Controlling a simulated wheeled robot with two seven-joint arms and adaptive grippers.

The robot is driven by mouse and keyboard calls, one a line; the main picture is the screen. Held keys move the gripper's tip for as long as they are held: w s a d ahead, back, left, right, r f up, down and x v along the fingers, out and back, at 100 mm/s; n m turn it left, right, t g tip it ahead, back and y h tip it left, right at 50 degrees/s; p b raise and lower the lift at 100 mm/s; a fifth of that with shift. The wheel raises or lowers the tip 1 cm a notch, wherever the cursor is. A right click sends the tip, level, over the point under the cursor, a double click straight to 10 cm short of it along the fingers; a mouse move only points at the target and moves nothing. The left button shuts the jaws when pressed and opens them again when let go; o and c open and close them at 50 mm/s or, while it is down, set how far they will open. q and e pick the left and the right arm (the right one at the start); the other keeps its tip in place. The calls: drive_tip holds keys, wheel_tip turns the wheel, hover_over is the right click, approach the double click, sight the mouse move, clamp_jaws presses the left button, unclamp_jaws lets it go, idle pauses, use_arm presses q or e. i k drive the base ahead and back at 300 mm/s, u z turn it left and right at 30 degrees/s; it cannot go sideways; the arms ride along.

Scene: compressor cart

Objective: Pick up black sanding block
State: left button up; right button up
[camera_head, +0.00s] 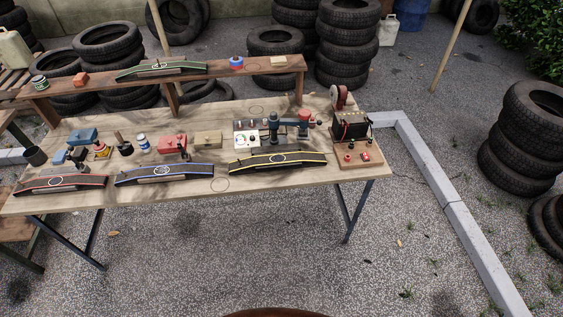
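No gripper of mine shows in the head view. A small dark block (77,155) lies among the tools at the left of the wooden table (240,190). It may be the black sanding block, but it is too small to tell for sure. It sits close to a blue block-like tool (82,136) and a small blue piece (59,157), partly crowded by them. A black round item with an upright stick (125,148) stands to its right.
Dark curved pieces with red (60,183), blue (163,174) and yellow (277,161) edges line the table front. A red tool (172,144), a tan block (207,138) and a black machine (350,126) stand behind. A raised shelf (215,70) runs along the back. Gravel in front is open.

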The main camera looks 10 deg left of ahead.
sight(80, 154)
drive_tip(key=u, duration=1.9)
drive_tip(key=i, duration=0.5)
drive_tip(key=u, duration=0.1)
